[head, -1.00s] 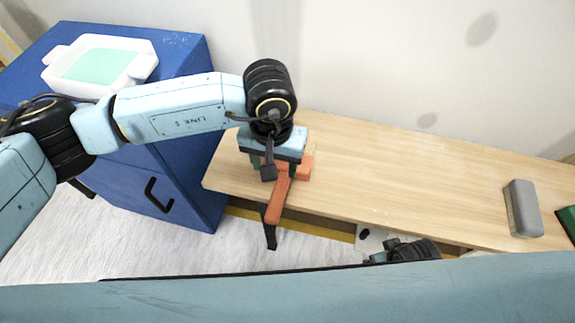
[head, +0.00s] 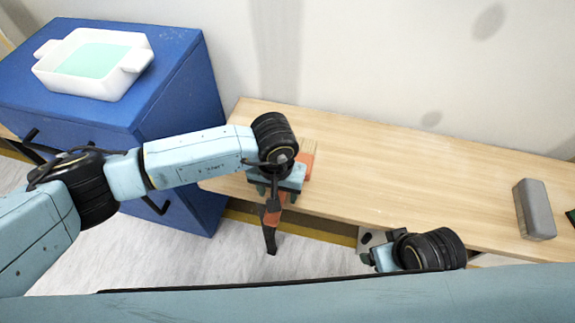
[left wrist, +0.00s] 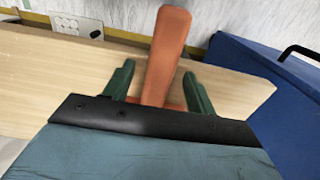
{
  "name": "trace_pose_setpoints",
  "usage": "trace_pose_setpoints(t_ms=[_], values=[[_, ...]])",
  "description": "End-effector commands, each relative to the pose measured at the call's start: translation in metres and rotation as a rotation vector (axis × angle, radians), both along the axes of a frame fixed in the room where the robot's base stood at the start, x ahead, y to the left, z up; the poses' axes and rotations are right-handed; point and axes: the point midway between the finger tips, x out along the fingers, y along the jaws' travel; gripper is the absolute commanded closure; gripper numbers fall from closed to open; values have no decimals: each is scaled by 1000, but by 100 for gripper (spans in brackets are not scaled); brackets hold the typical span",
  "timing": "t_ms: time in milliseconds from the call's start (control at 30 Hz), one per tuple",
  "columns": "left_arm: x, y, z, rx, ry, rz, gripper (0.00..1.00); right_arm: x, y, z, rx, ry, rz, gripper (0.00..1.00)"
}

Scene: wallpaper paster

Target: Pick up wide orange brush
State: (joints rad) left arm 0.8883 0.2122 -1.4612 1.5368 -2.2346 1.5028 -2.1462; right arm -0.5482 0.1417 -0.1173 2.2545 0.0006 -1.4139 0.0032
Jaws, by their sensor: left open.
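The wide orange brush (head: 307,162) lies on the wooden bench, its handle pointing toward me past the front edge. In the left wrist view the orange handle (left wrist: 168,50) runs between the two green fingers. My left gripper (head: 270,193) is over the brush near the bench's front edge and hides its middle part. In the left wrist view the left gripper (left wrist: 158,80) is open, with a finger on each side of the handle and visible gaps.
The wooden bench (head: 400,170) is mostly bare, with a grey block (head: 535,209) at its right. A blue cabinet (head: 165,95) stands at the left, carrying a white tray (head: 132,60) with pale green contents. A wall is behind the bench.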

Motion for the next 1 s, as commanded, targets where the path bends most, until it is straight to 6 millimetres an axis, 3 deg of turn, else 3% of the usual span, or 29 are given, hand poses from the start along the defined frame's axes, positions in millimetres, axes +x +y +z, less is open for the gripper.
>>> trace_pose_setpoints(t_ms=[267,600,867,967,1000], values=[[0,0,-1,-1,0,0,46,-1,1,2,1,0,0,18],[0,0,-1,0,0,1,91,-1,1,2,1,1,0,18],[1,0,1,-2,-2,0,92,-1,1,2,1,0,0,18],[1,0,9,-1,-4,0,92,1,0,2,1,-5,0,18],[1,0,15,-1,-4,0,92,1,-3,-7,-5,4,1,18]])
